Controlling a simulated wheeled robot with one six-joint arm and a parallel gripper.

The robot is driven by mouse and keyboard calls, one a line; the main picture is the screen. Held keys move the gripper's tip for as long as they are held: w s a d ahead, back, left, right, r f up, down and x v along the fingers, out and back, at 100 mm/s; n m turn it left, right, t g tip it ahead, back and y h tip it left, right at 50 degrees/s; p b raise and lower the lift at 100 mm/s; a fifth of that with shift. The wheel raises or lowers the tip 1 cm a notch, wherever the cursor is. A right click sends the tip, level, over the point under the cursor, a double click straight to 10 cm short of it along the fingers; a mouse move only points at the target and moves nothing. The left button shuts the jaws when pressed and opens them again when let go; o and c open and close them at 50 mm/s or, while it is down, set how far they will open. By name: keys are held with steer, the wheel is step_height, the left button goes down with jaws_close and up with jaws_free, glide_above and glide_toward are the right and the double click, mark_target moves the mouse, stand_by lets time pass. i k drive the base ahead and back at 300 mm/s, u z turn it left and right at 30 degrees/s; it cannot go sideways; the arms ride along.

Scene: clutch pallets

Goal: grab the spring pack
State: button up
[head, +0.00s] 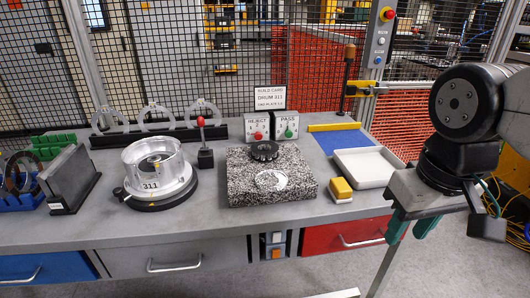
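A dark, round, toothed piece (264,151), which may be the spring pack, lies on a speckled granite block (240,190) at the middle of the bench. I cannot tell for certain that it is the spring pack. A shiny round plate (271,181) lies in front of it on the same block. My gripper (411,228) hangs at the right, past the bench's front right corner and well apart from the block. Its two green fingers are spread, with nothing seen between them.
A clear drum marked 311 (153,165) stands left of the block, with a red-knobbed lever (205,155) between them. A yellow-topped block (341,189) and a white tray (363,169) lie right. Reject and pass boxes (272,128) stand behind. Grey bench (150,224) is clear in front.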

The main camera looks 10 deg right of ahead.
mark_target(256, 151)
steer(key=z, duration=3.45)
steer(key=k, duration=2.25)
steer(key=u, duration=2.25)
